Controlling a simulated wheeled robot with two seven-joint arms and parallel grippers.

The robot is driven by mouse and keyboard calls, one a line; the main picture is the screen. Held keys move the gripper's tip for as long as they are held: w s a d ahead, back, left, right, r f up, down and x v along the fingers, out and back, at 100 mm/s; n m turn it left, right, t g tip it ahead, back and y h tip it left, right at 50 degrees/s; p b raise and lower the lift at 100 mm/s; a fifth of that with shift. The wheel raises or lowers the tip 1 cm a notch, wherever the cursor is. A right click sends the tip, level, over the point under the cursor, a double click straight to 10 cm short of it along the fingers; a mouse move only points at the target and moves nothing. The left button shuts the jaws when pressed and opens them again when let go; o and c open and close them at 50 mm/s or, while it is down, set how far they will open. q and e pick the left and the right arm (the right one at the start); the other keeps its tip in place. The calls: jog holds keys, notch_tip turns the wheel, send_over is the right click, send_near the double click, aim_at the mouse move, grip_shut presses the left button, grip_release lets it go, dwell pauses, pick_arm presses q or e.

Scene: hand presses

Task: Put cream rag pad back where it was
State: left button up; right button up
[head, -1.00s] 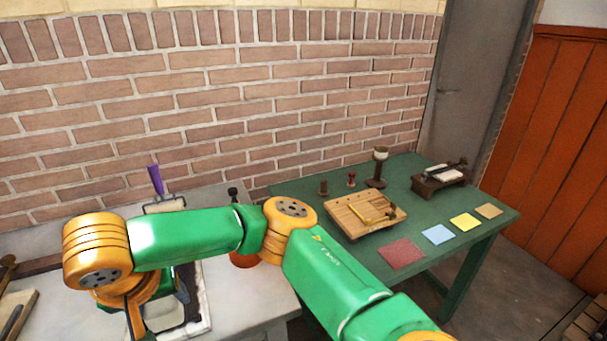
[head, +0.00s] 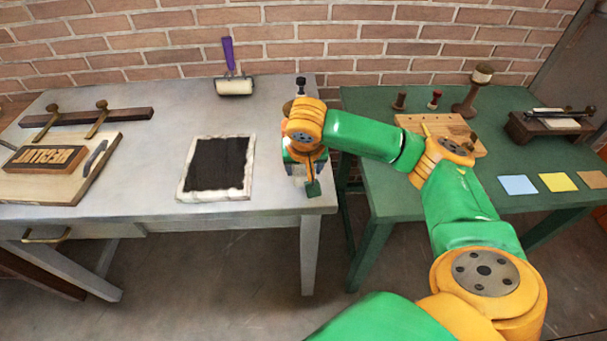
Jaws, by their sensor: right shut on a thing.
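My right gripper (head: 309,181) points down over the right front end of the grey table (head: 262,198), just right of the black slab. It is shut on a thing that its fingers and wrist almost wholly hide. I take this to be the cream rag pad, but its shape and colour do not show clearly. I cannot tell whether it touches the table. No other cream rag pad stands out on either table. My left gripper is not in view.
A black slab with a pale border (head: 215,167), a purple-handled roller (head: 233,84) and a wooden block board (head: 60,165) are on the grey table. The green table (head: 385,190) at right holds blue (head: 518,185) and yellow (head: 557,182) squares and stamps. A gap separates the tables.

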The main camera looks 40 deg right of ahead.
jog(key=shift+f, duration=1.1)
jog(key=o, duration=1.2)
jog(key=shift+f, duration=0.1)
jog(key=p+v, duration=0.2)
jog(key=v, duration=1)
